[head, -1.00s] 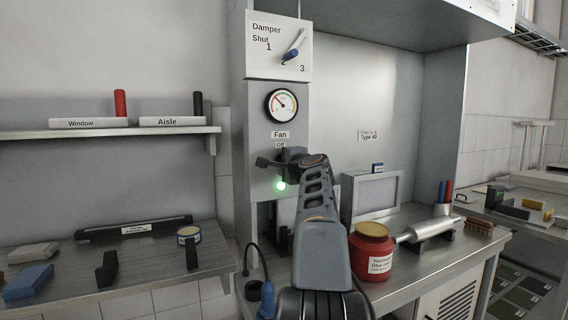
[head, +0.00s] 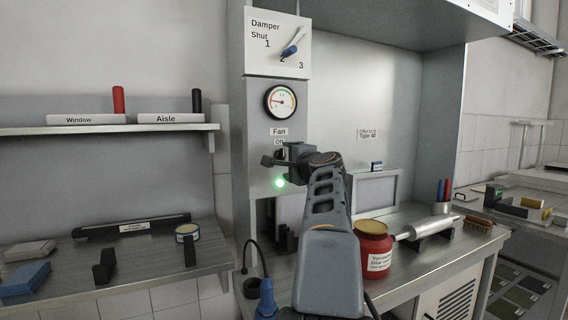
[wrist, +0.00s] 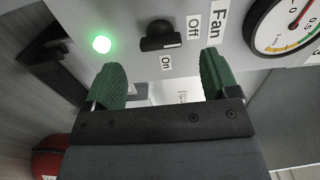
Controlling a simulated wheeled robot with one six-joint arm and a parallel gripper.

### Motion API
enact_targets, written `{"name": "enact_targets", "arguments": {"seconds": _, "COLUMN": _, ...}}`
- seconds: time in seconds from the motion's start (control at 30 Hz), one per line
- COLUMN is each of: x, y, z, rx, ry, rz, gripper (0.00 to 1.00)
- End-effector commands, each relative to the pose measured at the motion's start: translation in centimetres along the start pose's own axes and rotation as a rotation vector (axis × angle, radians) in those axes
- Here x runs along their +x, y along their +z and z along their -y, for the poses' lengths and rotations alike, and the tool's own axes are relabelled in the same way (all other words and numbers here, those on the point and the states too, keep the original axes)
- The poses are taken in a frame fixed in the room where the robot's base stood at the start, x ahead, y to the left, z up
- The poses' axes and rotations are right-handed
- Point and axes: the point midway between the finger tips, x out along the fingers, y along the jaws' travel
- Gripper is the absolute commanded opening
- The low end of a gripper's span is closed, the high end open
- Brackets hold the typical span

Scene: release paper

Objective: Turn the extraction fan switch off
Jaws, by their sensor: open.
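The fan switch (wrist: 160,38) is a black knob with a bar handle on the grey panel, seen in the wrist view between the tips of my gripper (wrist: 160,72) and a little beyond them. My gripper's green-padded jaws are open and empty, and they look apart from the knob. An "Off" label (wrist: 194,27) and an "On" label (wrist: 167,63) are beside the knob. I cannot tell for sure which one the handle points to. A green lamp (wrist: 101,44) is lit near it. In the head view my gripper (head: 277,165) is at the panel and mostly hides the switch.
A round gauge (head: 281,102) and a damper dial (head: 290,50) are above the switch. A red jar (head: 373,250) and a metal roller (head: 430,228) stand on the bench to the right. A shelf (head: 60,134) and a lower ledge are at the left.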

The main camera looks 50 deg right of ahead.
Motion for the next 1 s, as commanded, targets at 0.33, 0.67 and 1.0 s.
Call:
{"name": "enact_targets", "arguments": {"seconds": 0.33, "x": -6.5, "y": 0.0, "z": -0.1, "rx": -0.002, "ry": -0.001, "rz": -0.003, "gripper": 0.81}}
{"name": "enact_targets", "arguments": {"seconds": 0.67, "x": -8.8, "y": 0.0, "z": -0.1, "rx": -0.001, "ry": 0.001, "rz": 0.0, "gripper": 0.81}}
{"name": "enact_targets", "arguments": {"seconds": 1.0, "x": -8.8, "y": 0.0, "z": -0.1, "rx": -0.001, "ry": 0.001, "rz": 0.001, "gripper": 0.81}}
